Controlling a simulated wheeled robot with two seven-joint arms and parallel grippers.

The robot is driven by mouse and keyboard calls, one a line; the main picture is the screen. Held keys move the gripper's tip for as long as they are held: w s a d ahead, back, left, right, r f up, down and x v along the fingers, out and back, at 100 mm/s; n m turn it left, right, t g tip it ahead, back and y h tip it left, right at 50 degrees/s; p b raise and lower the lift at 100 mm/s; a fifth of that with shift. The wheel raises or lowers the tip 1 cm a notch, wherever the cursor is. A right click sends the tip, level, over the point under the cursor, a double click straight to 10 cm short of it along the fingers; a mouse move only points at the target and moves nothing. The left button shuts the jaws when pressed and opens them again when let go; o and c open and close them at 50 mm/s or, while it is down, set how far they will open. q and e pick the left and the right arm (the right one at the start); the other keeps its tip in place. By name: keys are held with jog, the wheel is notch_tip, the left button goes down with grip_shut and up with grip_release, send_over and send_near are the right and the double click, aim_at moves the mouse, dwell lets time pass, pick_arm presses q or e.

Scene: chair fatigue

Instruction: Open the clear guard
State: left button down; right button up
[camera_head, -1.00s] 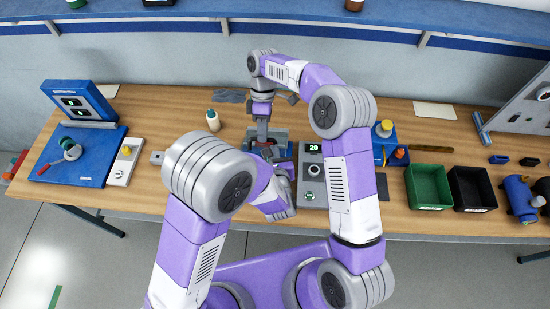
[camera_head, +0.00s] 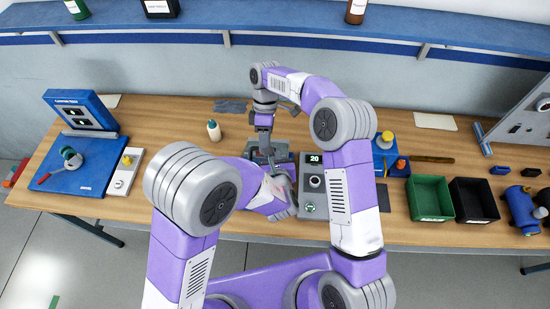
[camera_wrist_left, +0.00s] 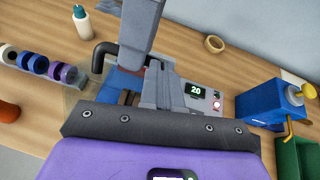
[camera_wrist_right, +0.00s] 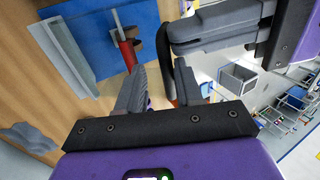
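The fixture (camera_head: 282,152) stands at the middle of the bench, beside a grey control box (camera_head: 315,182) showing "20". A dark curved handle (camera_wrist_left: 101,50) stands up from it in the left wrist view; the guard's clear panel itself is hard to make out. My right gripper (camera_wrist_right: 160,70) reaches down from above; its fingers are apart, with a dark bar (camera_wrist_right: 166,80) between them and gaps beside it. My left gripper (camera_head: 288,186) is low at the fixture's front right. Its fingers look closed together in the right wrist view (camera_wrist_right: 175,35), close to the bar, with nothing visible between them.
A white bottle (camera_head: 213,130) stands left of the fixture. A blue device (camera_head: 388,145) and green (camera_head: 430,197) and black (camera_head: 474,200) bins are to the right. A blue panel unit (camera_head: 80,110) is at the far left.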

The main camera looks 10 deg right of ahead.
pick_arm(q)
jog(key=shift+a+f, duration=0.15)
jog(key=shift+f, duration=0.2)
pick_arm(e)
jog(key=shift+s+a+r, duration=0.1)
jog(key=shift+r, duration=0.1)
